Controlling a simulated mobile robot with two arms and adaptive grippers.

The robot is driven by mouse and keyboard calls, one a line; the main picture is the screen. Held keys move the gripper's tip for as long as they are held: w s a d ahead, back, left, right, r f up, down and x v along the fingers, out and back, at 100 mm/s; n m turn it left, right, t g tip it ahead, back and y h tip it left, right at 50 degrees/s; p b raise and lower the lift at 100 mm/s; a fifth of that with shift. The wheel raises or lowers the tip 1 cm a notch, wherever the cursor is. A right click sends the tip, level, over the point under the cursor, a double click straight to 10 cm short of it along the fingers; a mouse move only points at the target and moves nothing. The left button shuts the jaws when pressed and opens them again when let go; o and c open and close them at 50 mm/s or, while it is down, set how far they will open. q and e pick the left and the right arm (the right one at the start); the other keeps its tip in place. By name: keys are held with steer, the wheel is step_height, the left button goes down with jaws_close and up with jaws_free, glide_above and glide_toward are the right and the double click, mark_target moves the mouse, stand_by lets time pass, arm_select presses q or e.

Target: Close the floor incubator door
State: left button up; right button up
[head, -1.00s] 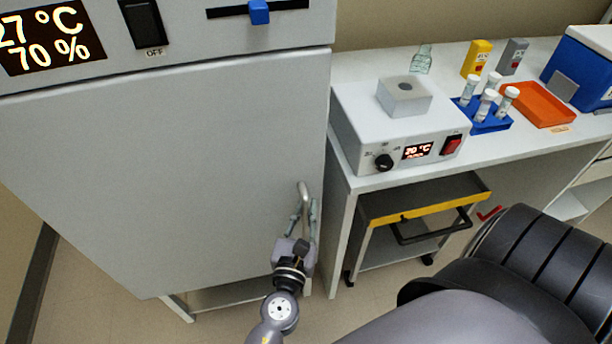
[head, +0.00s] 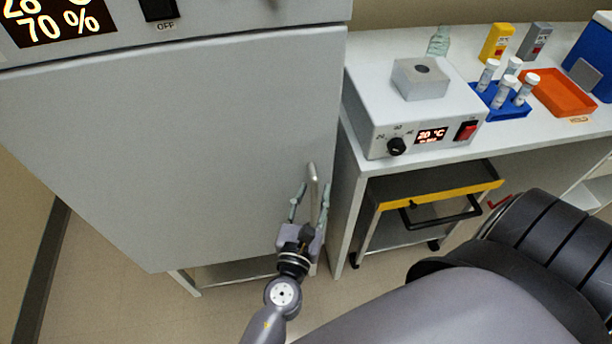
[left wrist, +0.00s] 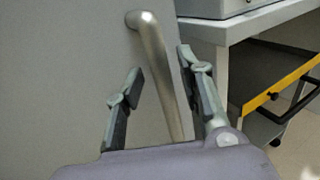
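The floor incubator is the large grey cabinet at the left in the head view, and its door (head: 190,150) lies close against the body, with no clear gap showing. The metal bar handle (head: 312,190) is at the door's lower right; it also shows in the left wrist view (left wrist: 158,70). My left gripper (head: 312,198) is open at the handle. In the left wrist view its two fingers (left wrist: 160,75) stand apart, one on each side of the bar, and neither clearly touches it. My right gripper is not in view.
A white bench (head: 365,170) stands right of the incubator, carrying a dry-block heater (head: 410,115), a blue tube rack (head: 505,108) and an orange tray (head: 565,95). A cart with a yellow edge (head: 440,192) sits under it. Open floor shows below the incubator.

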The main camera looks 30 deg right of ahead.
arm_select(q)
steer(key=v, duration=1)
steer(key=shift+s, duration=0.2)
steer(key=shift+a, duration=0.15)
